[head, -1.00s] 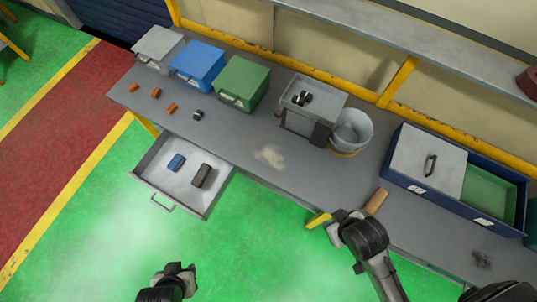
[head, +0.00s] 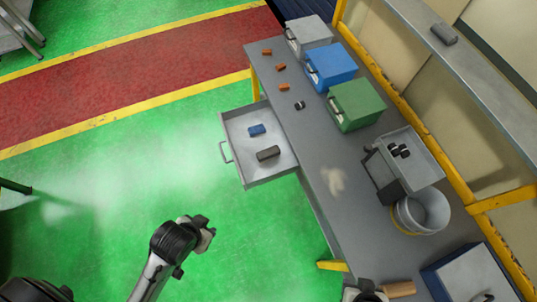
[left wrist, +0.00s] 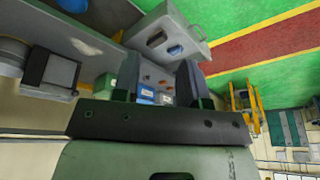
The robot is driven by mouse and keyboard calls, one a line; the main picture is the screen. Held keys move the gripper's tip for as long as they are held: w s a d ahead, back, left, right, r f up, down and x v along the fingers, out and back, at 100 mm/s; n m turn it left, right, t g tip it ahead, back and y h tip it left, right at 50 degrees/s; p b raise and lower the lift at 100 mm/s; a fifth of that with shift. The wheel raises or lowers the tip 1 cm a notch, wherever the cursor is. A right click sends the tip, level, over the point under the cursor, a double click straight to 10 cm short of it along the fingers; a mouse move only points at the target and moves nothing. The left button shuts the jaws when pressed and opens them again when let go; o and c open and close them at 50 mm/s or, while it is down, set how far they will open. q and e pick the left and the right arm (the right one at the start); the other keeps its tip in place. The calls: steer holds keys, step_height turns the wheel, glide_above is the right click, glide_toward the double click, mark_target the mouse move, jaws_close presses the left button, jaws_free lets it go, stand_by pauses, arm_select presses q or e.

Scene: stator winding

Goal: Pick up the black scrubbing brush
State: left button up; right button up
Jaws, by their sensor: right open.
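A dark block (head: 268,153) that looks like the black scrubbing brush lies in the open grey drawer (head: 233,127). A blue block (head: 257,129) lies beside it, apart. Both blocks also show in the drawer in the left wrist view, the dark one (left wrist: 156,40) and the blue one (left wrist: 175,50). My left gripper (head: 207,236) is over the green floor, below the drawer in the head view. Its fingers are apart and empty in the left wrist view (left wrist: 160,85). My right gripper (head: 362,292) is partly cut off at the bottom edge, near the table front. It is open.
White, blue (head: 330,66) and green (head: 356,104) boxes stand at the table's far end, with orange pieces (head: 281,68) before them. A grey container (head: 420,165) and a bucket (head: 422,212) stand nearer. Another dark block (head: 444,34) lies on the shelf. Floor left of the drawer is clear.

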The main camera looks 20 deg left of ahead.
arm_select(q)
steer(key=o, duration=0.8)
steer(key=shift+s+d, duration=0.15)
steer(key=shift+d, duration=0.1)
steer(key=shift+f, duration=0.1)
